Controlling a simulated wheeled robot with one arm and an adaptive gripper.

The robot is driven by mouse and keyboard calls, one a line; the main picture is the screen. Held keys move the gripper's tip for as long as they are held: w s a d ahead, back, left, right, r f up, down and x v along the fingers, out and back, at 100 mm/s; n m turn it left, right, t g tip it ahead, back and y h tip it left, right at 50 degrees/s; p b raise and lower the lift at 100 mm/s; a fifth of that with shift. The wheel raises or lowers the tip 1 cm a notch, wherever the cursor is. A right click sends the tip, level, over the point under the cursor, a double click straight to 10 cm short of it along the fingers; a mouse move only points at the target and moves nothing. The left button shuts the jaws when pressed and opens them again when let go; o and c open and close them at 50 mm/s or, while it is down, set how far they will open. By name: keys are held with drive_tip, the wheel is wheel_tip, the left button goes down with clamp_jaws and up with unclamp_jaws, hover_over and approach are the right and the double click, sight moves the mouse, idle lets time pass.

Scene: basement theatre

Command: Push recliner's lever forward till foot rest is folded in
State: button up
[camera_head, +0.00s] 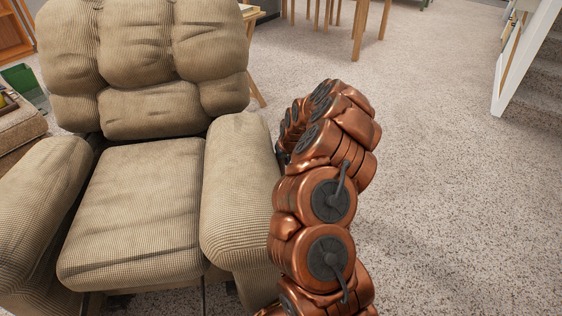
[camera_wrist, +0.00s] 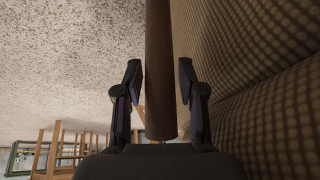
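The tan fabric recliner (camera_head: 145,195) stands at the left of the head view. Below its seat front only a little of the base shows, and I cannot tell how the foot rest lies. In the wrist view, a dark brown lever (camera_wrist: 160,90) runs from the top edge down between the two fingers of my gripper (camera_wrist: 160,66). The fingers stand apart on either side of the lever, with narrow gaps visible. The recliner's fabric side (camera_wrist: 260,80) is close on the right there. In the head view, my copper arm hides the gripper and lever.
Open carpet (camera_head: 440,190) lies right of the recliner. White-edged stairs (camera_head: 535,85) stand at the far right. A wooden table or chair (camera_head: 360,30) is at the back.

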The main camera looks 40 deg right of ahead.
clamp_jaws()
drive_tip(key=shift+s+r+p, duration=0.1)
drive_tip(key=shift+r+p, duration=0.05)
drive_tip(key=shift+p, duration=0.5)
